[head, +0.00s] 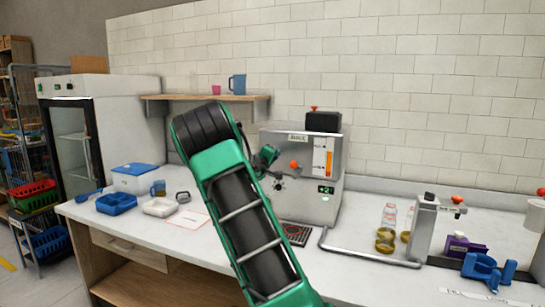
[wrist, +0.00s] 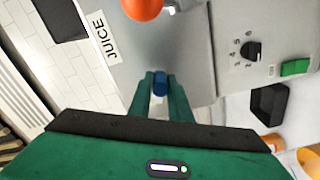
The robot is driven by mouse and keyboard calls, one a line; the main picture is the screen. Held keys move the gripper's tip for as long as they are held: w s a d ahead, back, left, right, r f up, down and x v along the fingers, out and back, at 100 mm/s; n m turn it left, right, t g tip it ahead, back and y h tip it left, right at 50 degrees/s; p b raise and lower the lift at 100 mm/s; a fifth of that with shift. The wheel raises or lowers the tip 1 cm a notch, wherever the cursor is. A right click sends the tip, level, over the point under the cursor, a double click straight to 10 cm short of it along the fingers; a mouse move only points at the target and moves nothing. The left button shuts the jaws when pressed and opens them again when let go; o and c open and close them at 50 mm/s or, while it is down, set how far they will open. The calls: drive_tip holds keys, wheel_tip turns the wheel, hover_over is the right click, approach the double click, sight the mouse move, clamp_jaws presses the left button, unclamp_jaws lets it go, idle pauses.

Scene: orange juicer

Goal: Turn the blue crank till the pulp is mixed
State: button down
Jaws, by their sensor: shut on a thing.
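The juicer (head: 312,205) is a grey metal box with a JUICE label, standing on the counter against the tiled wall. My gripper (head: 268,160) is at the juicer's front left, partly hidden by my arm in the head view. In the wrist view my gripper (wrist: 161,88) has its two green fingers shut on a blue cylindrical grip, the blue crank (wrist: 160,83), against the grey front. The rest of the crank is hidden. The pulp is not visible.
An orange knob (head: 294,165) sits close to my gripper. Glass bottles (head: 388,218) and a grey stand (head: 424,228) are right of the juicer. Blue tray (head: 117,203) and white tray (head: 160,207) lie left. A shelf (head: 205,97) hangs above.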

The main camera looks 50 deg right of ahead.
drive_tip(key=w+a+f+m, duration=0.1)
drive_tip(key=w+m, duration=0.2)
drive_tip(key=m, duration=0.8)
drive_tip(key=w+a+f+m, duration=0.2)
drive_tip(key=w+m, duration=0.1)
drive_tip(key=m, duration=0.9)
drive_tip(key=r+m, duration=0.2)
drive_tip(key=m, duration=0.3)
drive_tip(key=r+m, duration=0.2)
drive_tip(key=m, duration=0.3)
drive_tip(key=w+r+m, duration=0.1)
drive_tip(key=r+m, duration=0.1)
drive_tip(key=m, duration=0.4)
drive_tip(key=shift+w, duration=0.1)
drive_tip(key=shift+s+d+r+m, duration=0.1)
drive_tip(key=shift+s+r+m, duration=0.1)
drive_tip(key=shift+m, duration=0.55)
drive_tip(key=shift+s+d+r+m, duration=0.1)
drive_tip(key=shift+s+r+m, duration=0.1)
drive_tip(key=shift+m, duration=0.6)
drive_tip(key=shift+s+r+m, duration=0.1)
drive_tip(key=shift+r+m, duration=0.1)
drive_tip(key=shift+m, duration=0.85)
drive_tip(key=shift+s, duration=0.1)
